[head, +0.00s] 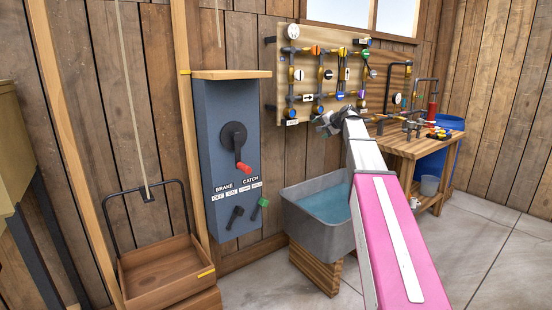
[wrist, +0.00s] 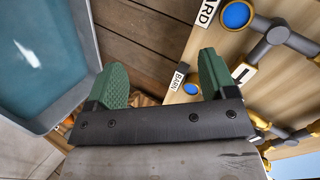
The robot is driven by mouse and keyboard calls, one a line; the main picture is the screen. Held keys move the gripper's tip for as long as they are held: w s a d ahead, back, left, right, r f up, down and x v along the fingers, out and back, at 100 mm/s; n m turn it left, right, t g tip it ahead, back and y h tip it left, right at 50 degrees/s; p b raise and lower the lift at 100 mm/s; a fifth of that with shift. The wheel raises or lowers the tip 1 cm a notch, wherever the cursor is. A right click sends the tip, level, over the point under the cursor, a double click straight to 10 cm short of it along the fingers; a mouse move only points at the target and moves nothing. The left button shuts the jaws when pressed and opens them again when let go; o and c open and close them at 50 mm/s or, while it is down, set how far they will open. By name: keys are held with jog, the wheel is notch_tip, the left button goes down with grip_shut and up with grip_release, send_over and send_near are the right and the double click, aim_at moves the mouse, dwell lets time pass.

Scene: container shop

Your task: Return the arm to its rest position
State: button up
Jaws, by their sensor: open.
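My arm (head: 395,235), pink and white, reaches from the lower right of the head view up and away toward the wall. My gripper (head: 327,122) is at its far end, in front of the pipe board and above the water trough. In the wrist view my gripper (wrist: 162,78) shows two green finger pads spread apart with nothing between them. Wooden wall planks show past the gap. In the head view the fingers are too small to make out in detail.
A pipe board (head: 282,75) with valves hangs close behind my gripper. A grey water trough (head: 320,235) stands below. A crank box (head: 222,110) and a wooden tray (head: 165,270) are at left. A workbench (head: 418,148) and blue barrel (head: 429,172) are at right. Floor is clear at lower right.

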jog(key=s+a+f+n+g+h, duration=0.1)
jog(key=s+f+g, duration=0.1)
jog(key=s+f, duration=0.55)
jog(key=s+a+f+n+g+h, duration=0.1)
jog(key=s+f, duration=0.4)
jog(key=f, duration=0.6)
jog(key=s+a+f+n+g+h, duration=0.1)
jog(key=s+f+g, duration=0.1)
jog(key=s+f, duration=0.6)
jog(key=s+d+f+n+g+h, duration=0.1)
jog(key=s+f+n+g+h, duration=0.2)
jog(key=s+f, duration=1.5)
jog(key=s+g+h, duration=0.1)
jog(key=s+g, duration=0.1)
jog(key=s, duration=0.1)
jog(key=shift+s, duration=0.2)
